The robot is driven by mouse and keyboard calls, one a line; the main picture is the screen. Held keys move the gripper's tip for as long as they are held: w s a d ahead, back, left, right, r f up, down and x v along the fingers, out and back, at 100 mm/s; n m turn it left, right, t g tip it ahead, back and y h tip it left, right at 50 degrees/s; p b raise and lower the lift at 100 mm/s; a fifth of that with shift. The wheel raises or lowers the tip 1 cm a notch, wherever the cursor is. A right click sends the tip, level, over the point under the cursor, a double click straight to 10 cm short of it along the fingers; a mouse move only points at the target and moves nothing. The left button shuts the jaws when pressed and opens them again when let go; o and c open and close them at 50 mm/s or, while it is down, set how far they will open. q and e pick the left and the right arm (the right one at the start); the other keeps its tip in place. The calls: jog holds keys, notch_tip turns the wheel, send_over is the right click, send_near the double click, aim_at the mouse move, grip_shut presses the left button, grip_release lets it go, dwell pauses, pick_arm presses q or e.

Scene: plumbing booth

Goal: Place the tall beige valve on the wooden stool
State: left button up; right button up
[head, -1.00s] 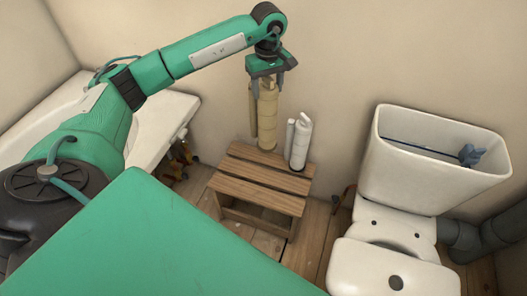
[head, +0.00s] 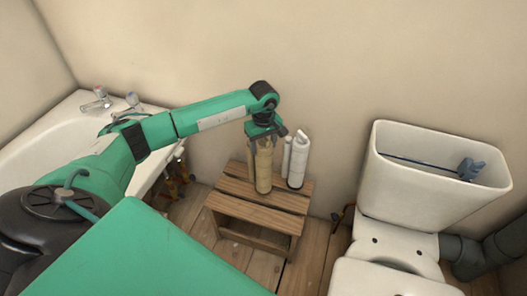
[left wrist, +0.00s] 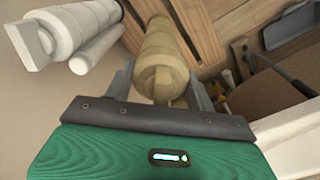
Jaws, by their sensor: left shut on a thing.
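The tall beige valve (head: 263,168) is upright in my left gripper (head: 262,142), which is shut on its upper part. Its lower end overlaps the top of the wooden stool (head: 242,190) in the head view; I cannot tell for sure whether it touches the slats. In the left wrist view the beige valve (left wrist: 163,55) sits between the two fingers of my left gripper (left wrist: 160,90), with the stool (left wrist: 205,25) beyond it. My right gripper is not in view.
A white valve (head: 299,160) with a thin side tube stands just right of the beige valve, at the stool's back right; it also shows in the left wrist view (left wrist: 75,28). The toilet (head: 400,225) is to the right, the bathtub (head: 60,135) to the left.

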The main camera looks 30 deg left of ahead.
aim_at(261, 168)
pick_arm(q)
notch_tip(261, 168, down, 3)
jog(key=shift+r, duration=0.1)
jog(key=shift+f, duration=0.2)
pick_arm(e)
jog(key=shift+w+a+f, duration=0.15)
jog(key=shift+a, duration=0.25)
pick_arm(q)
jog(key=shift+f, duration=0.1)
jog(key=o, duration=1.6)
jog(key=shift+o, duration=0.2)
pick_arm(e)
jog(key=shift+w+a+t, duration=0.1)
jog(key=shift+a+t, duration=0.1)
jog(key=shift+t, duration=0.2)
